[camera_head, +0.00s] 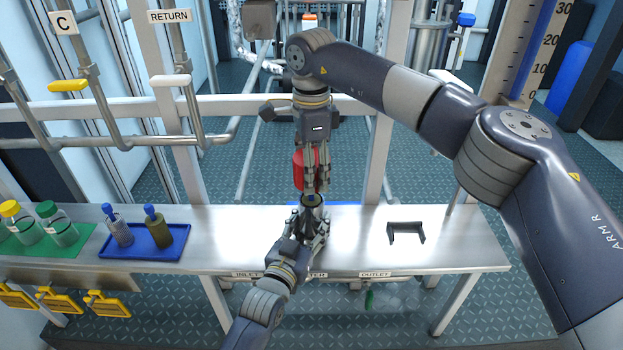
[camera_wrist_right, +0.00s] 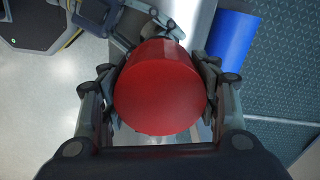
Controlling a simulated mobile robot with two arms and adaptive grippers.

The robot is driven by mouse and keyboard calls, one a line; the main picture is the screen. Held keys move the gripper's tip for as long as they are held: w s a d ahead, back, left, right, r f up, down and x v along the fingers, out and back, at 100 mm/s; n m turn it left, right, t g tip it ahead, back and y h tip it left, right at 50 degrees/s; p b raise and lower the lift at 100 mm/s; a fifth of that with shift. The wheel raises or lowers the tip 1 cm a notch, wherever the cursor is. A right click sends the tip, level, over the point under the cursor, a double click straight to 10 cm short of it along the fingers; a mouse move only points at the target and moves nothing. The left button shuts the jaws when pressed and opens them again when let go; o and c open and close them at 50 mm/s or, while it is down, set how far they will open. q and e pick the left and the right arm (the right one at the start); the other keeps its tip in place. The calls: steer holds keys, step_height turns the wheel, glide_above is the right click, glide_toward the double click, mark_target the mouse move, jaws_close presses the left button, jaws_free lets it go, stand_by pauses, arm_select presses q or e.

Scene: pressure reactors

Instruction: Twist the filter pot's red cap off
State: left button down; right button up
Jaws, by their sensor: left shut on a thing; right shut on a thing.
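The red cap (camera_head: 299,172) is between the fingers of my right gripper (camera_head: 314,182), which points down from above and is shut on it. In the right wrist view the round red cap (camera_wrist_right: 158,95) fills the middle, with a finger on each side. The filter pot (camera_head: 312,200) shows a dark, round top just below the cap, at the middle of the bench. My left gripper (camera_head: 311,222) is shut around the pot from the front and hides most of its body. The cap appears to be above the pot; I cannot tell whether they touch.
The steel bench (camera_head: 350,255) has a dark bracket (camera_head: 406,230) at right. A blue tray (camera_head: 140,243) with two blue-capped filters and a green mat (camera_head: 75,250) with capped jars lie at left. Pipes and a frame rise behind. The bench between tray and pot is clear.

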arm_select(q)
steer(key=c, duration=0.7)
jaws_free()
steer(key=shift+c, duration=0.2)
